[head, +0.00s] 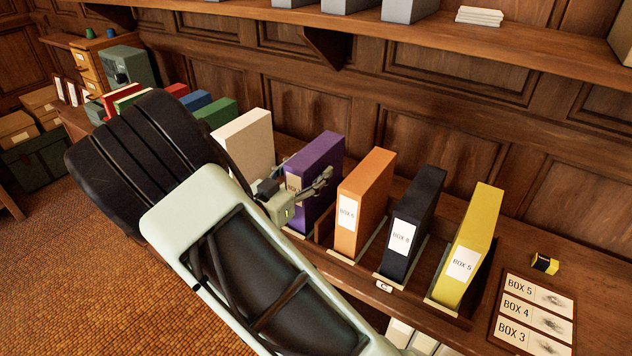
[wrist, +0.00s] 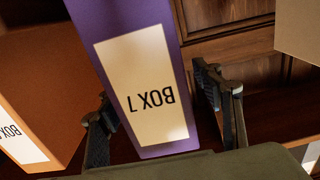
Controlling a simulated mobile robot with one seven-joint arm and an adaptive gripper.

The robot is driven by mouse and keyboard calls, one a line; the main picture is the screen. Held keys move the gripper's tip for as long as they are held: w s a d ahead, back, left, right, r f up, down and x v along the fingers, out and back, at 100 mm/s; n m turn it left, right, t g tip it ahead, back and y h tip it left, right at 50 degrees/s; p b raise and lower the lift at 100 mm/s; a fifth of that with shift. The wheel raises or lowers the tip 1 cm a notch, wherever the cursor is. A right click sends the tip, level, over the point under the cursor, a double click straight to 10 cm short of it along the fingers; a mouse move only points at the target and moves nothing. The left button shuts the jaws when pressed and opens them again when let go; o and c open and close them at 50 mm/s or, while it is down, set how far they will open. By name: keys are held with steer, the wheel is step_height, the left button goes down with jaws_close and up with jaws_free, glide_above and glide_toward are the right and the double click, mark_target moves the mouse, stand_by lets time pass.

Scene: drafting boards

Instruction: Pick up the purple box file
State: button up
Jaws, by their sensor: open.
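The purple box file (head: 322,152) stands upright on the shelf between a white file and an orange file in the head view. My gripper (head: 297,185) is at its front face and covers part of its label. In the wrist view the purple box file (wrist: 125,22) fills the middle, its white label upside down. My gripper (wrist: 160,112) is open, one finger on each side of the file. The left finger sits between it and the orange file. I cannot tell whether either finger touches it.
The white file (head: 246,142) is to the left; the orange (head: 363,200), black (head: 413,225) and yellow (head: 470,245) files stand to the right in low dividers. A wall shelf (head: 450,40) runs above. A small yellow and black block (head: 545,264) lies far right.

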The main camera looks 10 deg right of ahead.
steer(key=x, duration=0.3)
steer(key=shift+d+f, duration=0.1)
steer(key=shift+d, duration=0.05)
jaws_close()
stand_by(0.3)
